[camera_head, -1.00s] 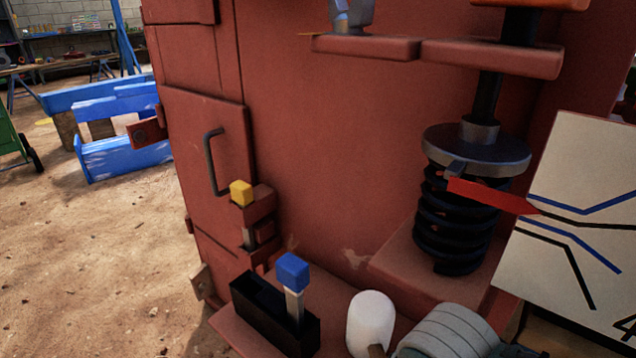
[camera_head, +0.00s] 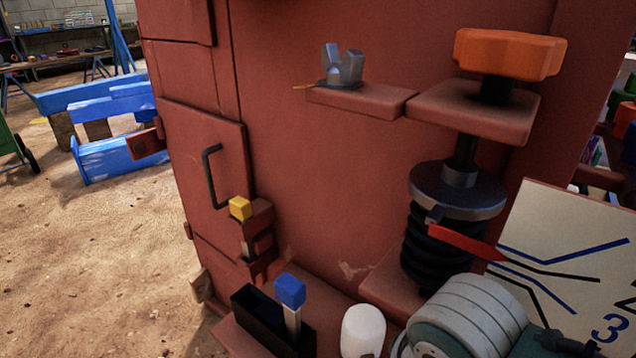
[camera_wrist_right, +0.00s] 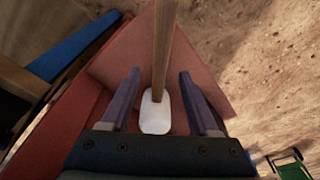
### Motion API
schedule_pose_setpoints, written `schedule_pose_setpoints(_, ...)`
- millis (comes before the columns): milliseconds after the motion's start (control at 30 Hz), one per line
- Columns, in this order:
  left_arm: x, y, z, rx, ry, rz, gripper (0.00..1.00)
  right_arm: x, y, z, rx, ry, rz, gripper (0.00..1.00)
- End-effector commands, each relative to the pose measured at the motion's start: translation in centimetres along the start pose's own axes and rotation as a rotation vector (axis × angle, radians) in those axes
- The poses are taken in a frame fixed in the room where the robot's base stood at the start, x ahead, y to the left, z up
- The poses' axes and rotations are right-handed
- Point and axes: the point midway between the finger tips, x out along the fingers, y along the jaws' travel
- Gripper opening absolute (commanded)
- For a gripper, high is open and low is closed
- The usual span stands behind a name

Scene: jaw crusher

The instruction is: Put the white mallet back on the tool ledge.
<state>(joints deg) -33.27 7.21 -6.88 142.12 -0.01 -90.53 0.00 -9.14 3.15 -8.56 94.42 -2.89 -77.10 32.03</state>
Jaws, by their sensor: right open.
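The white mallet (camera_head: 362,332) shows its pale rounded head at the bottom of the head view, beside a low red ledge (camera_head: 329,316) on the machine. In the right wrist view the mallet's white head (camera_wrist_right: 156,113) lies between the fingers of my right gripper (camera_wrist_right: 159,76), and its wooden handle runs up out of the frame. The fingers are open, with a gap on each side of the mallet. The red ledge (camera_wrist_right: 208,72) shows behind it. I cannot tell whether the mallet touches the ledge. My left gripper is not in view.
A black box (camera_head: 262,318) and a blue-topped tool (camera_head: 290,292) stand on the ledge. A yellow-topped tool (camera_head: 240,208) is by the door handle (camera_head: 212,175). A black spring (camera_head: 425,250) with a red pointer (camera_head: 465,242) and a marked board (camera_head: 560,255) are at right.

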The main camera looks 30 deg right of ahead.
Motion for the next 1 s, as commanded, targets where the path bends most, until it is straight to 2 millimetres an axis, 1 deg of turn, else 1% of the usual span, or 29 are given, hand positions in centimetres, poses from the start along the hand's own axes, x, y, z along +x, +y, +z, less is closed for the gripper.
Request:
schedule_pose_setpoints(33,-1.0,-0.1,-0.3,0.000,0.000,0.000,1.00,-1.5,0.0,0.0,0.000,-0.001,0.000,0.61)
schedule_pose_setpoints(100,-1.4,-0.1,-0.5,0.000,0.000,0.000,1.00,-2.4,0.0,0.0,0.000,0.000,0.000,0.61)
schedule_pose_setpoints(233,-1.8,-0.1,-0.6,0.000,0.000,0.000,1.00,-3.5,0.0,0.0,-0.004,0.001,0.000,0.61)
schedule_pose_setpoints(333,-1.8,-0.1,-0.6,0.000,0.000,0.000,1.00,-4.6,0.3,0.4,-0.050,0.013,-0.012,0.61)
schedule_pose_setpoints(367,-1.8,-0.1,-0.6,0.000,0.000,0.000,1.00,-5.1,0.4,0.6,-0.078,0.020,-0.018,0.61)
schedule_pose_setpoints(467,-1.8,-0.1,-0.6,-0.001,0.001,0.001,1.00,-7.5,0.9,1.5,-0.201,0.052,-0.043,0.61)
schedule_pose_setpoints(600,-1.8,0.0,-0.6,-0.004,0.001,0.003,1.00,-11.6,1.6,2.8,-0.393,0.107,-0.074,0.61)
schedule_pose_setpoints(700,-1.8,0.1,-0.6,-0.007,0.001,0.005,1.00,-13.8,1.9,3.4,-0.493,0.137,-0.087,0.61)
schedule_pose_setpoints(800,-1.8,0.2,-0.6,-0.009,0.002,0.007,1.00,-14.9,2.0,3.7,-0.545,0.152,-0.092,0.61)
schedule_pose_setpoints(1000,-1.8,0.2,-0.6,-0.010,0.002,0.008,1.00,-15.1,2.0,3.7,-0.556,0.156,-0.093,0.61)
